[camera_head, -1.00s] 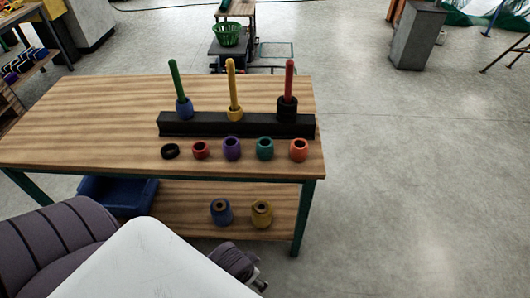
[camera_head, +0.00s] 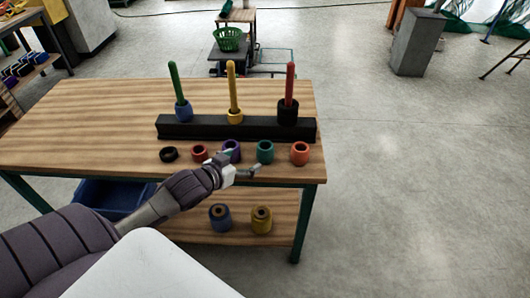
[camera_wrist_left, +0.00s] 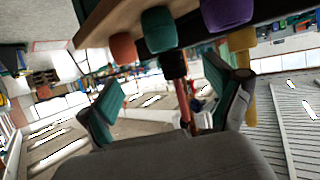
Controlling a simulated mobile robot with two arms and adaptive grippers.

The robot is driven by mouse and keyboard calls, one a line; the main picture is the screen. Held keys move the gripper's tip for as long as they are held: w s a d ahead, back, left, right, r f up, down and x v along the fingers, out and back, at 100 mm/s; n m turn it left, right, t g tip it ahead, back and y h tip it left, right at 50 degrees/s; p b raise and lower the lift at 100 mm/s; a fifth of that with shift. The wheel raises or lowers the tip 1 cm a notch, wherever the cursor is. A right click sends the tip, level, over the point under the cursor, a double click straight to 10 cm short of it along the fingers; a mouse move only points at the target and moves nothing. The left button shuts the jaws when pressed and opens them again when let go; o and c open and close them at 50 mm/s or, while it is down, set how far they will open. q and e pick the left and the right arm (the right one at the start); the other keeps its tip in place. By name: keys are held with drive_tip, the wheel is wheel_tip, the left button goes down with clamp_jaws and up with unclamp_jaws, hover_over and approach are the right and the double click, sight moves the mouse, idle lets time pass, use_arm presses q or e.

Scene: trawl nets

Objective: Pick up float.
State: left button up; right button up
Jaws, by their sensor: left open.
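Several ring-shaped floats stand in a row along the front of the wooden table: black (camera_head: 168,155), red (camera_head: 199,156), purple (camera_head: 237,155), teal (camera_head: 265,153) and orange (camera_head: 300,155). My left gripper (camera_head: 244,165) is open and empty at the table's front edge, in front of the purple and teal floats and partly covering the purple one. In the left wrist view its open fingers (camera_wrist_left: 172,88) point toward the row, with the orange (camera_wrist_left: 123,48), teal (camera_wrist_left: 158,30) and purple (camera_wrist_left: 222,14) floats above. My right gripper is not in view.
A black rack (camera_head: 225,128) behind the row holds green, yellow and red pegs, each with a float at its base. Blue (camera_head: 219,218) and yellow (camera_head: 261,220) floats stand on the lower shelf, beside a blue bin (camera_head: 105,196). The tabletop's left part is clear.

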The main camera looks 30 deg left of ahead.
sight(261, 151)
use_arm(q)
drive_tip(key=x, duration=0.8)
drive_tip(key=shift+w+r, duration=0.1)
drive_tip(key=shift+a+f+x, duration=0.1)
drive_tip(key=shift+f+x, duration=0.1)
drive_tip(key=shift+x, duration=1.25)
drive_tip(key=shift+a+f+x, duration=0.1)
drive_tip(key=shift+f+x, duration=0.05)
drive_tip(key=shift+x, duration=1.25)
drive_tip(key=shift+s, duration=0.2)
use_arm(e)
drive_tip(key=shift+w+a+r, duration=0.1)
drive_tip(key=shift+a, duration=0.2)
use_arm(q)
drive_tip(key=c, duration=1.2)
drive_tip(key=shift+c, duration=0.2)
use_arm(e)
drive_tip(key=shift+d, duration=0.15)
use_arm(q)
drive_tip(key=shift+r, duration=0.1)
